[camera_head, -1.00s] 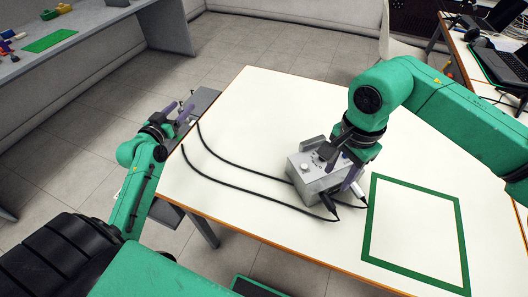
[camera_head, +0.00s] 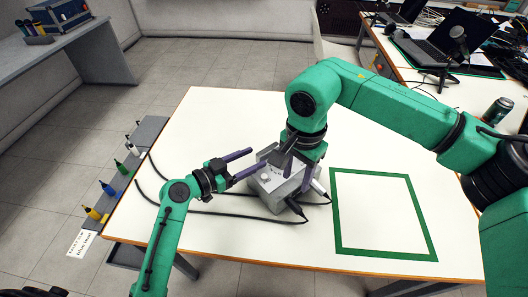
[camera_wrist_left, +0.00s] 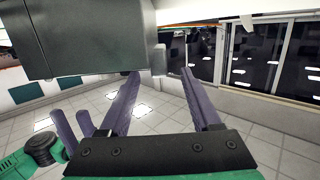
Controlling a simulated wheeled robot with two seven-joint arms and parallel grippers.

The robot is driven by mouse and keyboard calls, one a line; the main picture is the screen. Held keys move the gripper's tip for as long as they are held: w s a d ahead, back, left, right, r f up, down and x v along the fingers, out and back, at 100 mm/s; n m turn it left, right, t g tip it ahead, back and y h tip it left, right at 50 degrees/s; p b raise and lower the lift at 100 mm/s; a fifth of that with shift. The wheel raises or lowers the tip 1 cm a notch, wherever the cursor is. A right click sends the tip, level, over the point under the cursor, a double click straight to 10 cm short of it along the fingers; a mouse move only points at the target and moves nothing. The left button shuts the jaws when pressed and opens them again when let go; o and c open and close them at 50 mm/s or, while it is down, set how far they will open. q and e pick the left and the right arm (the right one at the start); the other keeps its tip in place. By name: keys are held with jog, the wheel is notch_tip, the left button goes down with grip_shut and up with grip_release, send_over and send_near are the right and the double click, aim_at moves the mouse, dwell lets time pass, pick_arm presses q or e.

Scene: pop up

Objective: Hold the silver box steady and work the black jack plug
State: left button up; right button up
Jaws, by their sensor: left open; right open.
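The silver box (camera_head: 268,196) sits on the white table in the head view, with a pale knob on top. A black jack plug (camera_head: 295,207) is at its front side, with a cable. My right gripper (camera_head: 288,170) is over the box from above, its fingers open around it; whether they touch is unclear. My left gripper (camera_head: 257,160) is open at the box's left, its fingers pointing at it, with nothing visible between them. Its open fingers also show in the left wrist view (camera_wrist_left: 161,72). A large dark grey form there cannot be told for certain.
Two black cables (camera_head: 215,213) run left from the box across the table (camera_head: 230,120). A green square outline (camera_head: 337,215) lies right of the box. Coloured bottles (camera_head: 107,188) stand on a grey shelf at the left edge. The table's back is clear.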

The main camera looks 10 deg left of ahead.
aim_at(268, 151)
pick_arm(q)
jog(key=x, duration=0.6)
jog(key=shift+w+d, duration=0.25)
grip_shut()
dwell(0.9)
jog(key=c, duration=0.8)
grip_release()
jog(key=shift+c, duration=0.2)
grip_shut()
